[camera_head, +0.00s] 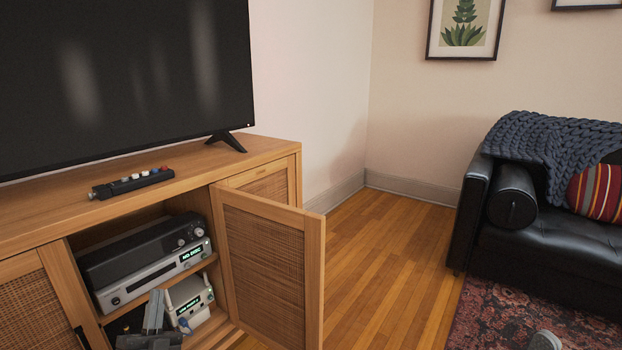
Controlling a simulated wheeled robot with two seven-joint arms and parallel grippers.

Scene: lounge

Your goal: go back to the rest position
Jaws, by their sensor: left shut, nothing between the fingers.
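My left gripper (154,303) shows at the bottom left, in front of the lower part of the open cabinet compartment. Its fingers are together with nothing between them. It is close to a small white device (188,299) with a lit green display on the lower shelf; I cannot tell whether they touch. The wooden TV cabinet (255,158) has its woven-panel door (314,270) swung open. My right gripper is not recognisable in view.
Black and silver players (150,278) fill the upper shelf. A power strip (132,184) lies on the cabinet top before the television (120,75). A black sofa (540,245) and patterned rug (510,317) are at right. Wooden floor (385,255) between is clear.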

